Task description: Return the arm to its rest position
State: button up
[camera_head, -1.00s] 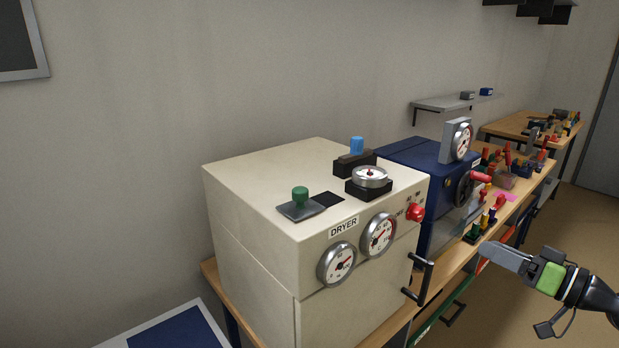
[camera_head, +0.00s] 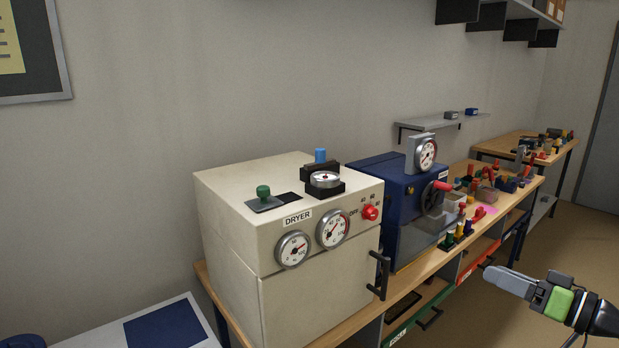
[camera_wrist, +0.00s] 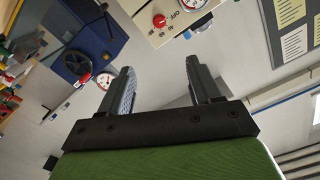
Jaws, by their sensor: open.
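My gripper (camera_head: 508,279) is at the lower right in the head view, out over the floor to the right of the bench and touching nothing. In the wrist view my gripper (camera_wrist: 160,88) shows two dark fingers standing apart with nothing between them. The wrist view is tilted, with the machines across its top. The dryer (camera_head: 228,240) is a cream box on the bench, with its door shut and two round gauges on its front. It also shows in the wrist view (camera_wrist: 150,12), beyond the fingers.
A blue machine (camera_head: 375,180) with a gauge and a red-handled wheel stands right of the dryer. Coloured tools and small parts crowd the wooden bench (camera_head: 432,262) beyond it. A second table (camera_head: 530,142) is at the back right. The brown floor (camera_head: 577,235) beside the bench is clear.

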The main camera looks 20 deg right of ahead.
jog(key=w+a+f+n+g+p, duration=0.1)
jog(key=w+a+g, duration=0.25)
jog(key=a, duration=0.45)
jog(key=w+a+f+g+h, duration=0.1)
jog(key=w+a+g, duration=0.25)
jog(key=a, duration=0.45)
jog(key=w+a+f+n+g+p, duration=0.15)
jog(key=w+a, duration=0.25)
jog(key=a, duration=0.4)
jog(key=s+a+r+g+h+p, duration=0.2)
jog(key=s+a+g+h, duration=0.15)
jog(key=s+a, duration=0.75)
jog(key=s+f+m+h, duration=0.1)
jog(key=s, duration=1)
jog(key=shift+t, duration=0.4)
